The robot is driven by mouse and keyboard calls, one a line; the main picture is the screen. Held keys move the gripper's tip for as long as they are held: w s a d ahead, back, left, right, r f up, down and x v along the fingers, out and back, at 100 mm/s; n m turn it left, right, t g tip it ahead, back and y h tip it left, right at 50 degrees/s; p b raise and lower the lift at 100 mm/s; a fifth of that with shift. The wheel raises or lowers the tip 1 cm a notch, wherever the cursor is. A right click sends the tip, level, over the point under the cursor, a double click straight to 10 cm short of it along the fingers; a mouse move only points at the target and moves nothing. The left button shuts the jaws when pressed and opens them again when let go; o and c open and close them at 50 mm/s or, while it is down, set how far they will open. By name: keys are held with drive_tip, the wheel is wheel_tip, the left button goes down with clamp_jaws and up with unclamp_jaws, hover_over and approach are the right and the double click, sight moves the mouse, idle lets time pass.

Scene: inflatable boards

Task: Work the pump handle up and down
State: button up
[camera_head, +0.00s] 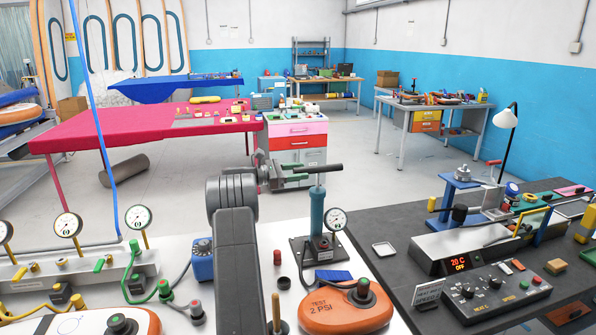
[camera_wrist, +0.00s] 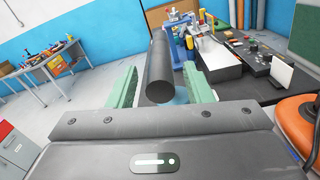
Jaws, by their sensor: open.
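The hand pump has a teal upright cylinder (camera_head: 317,211) on a dark base, with a round gauge (camera_head: 336,219) beside it. Its black handle (camera_head: 322,168) is a horizontal bar at the top of the cylinder. My gripper (camera_head: 296,174) is at the left end of the handle in the head view. In the wrist view my gripper (camera_wrist: 160,92) is open, with pale green fingers apart. The dark round handle bar (camera_wrist: 161,65) shows end-on between them, with a gap visible on both sides. The pump's cylinder is mostly hidden in the wrist view.
An orange test board (camera_head: 345,312) lies in front of the pump on the white bench. A heater unit (camera_head: 480,245) and a control box (camera_head: 497,290) stand on the dark mat at right. A blue box (camera_head: 202,262) and gauges (camera_head: 138,217) are at left.

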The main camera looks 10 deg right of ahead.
drive_tip(key=shift+d, duration=0.1)
clamp_jaws()
drive_tip(key=shift+f, duration=0.1)
wheel_tip(320, 180, down, 5)
drive_tip(key=shift+r+b, duration=0.1)
drive_tip(key=shift+b, duration=0.75)
unclamp_jaws()
drive_tip(key=shift+r, duration=0.1)
drive_tip(key=a+b, duration=0.2)
drive_tip(key=a, duration=1.2)
drive_tip(key=shift+s, duration=0.25)
